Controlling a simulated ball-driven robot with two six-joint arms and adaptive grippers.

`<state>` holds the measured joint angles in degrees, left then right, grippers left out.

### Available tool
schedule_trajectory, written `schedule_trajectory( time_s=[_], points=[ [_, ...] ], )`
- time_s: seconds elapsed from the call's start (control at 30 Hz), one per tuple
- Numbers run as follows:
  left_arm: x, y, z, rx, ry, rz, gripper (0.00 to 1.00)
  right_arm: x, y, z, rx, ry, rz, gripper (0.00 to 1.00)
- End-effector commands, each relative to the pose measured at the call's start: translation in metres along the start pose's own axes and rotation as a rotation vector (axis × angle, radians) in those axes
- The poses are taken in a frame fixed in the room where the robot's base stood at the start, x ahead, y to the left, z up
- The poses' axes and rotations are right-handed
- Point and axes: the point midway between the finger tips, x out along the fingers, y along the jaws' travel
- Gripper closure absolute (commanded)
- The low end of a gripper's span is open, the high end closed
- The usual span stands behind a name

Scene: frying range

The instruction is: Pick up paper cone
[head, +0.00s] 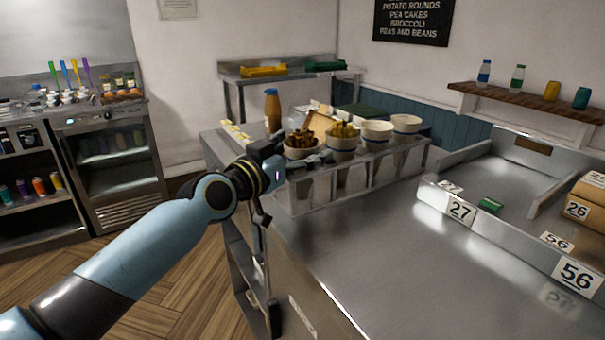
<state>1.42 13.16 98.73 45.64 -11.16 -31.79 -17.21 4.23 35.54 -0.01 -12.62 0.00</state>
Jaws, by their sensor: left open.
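Several cone-shaped cups, which look like paper cones, stand upright in a row in a metal rack (300,199) on the counter. The nearest cone (301,153) holds dark brown pieces. The second cone (343,151) holds yellow-brown pieces. The third cone (376,136) and the fourth cone (407,128) have pale walls with a blue band, and no food shows above their rims. My left gripper (288,155) is open at the left end of the row, close to the nearest cone. I cannot tell whether it touches. My right gripper is not in view.
An orange-brown bottle (272,112) stands behind the gripper. The steel counter (400,260) is clear in front of the rack. Numbered bays with a 27 sign (460,211) and packages (587,207) lie right.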

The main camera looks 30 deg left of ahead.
Motion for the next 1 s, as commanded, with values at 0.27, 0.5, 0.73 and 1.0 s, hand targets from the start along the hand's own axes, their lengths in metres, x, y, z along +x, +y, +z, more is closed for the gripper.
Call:
schedule_trajectory(
  time_s=[0.27,0.5,0.73,1.0],
  points=[
    [0.0085,0.0002,0.0006,0.0,-0.001,0.0,0.13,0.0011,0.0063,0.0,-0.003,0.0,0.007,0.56],
    [0.0082,0.0001,0.0005,0.0,-0.001,0.0,0.39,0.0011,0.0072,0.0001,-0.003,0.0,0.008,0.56],
    [0.0081,0.0001,0.0006,0.0,-0.001,0.0,0.69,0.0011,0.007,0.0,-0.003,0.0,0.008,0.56],
    [0.0082,0.0001,0.0001,0.001,0.0,0.0,0.95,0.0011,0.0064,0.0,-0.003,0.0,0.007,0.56]
  ],
)
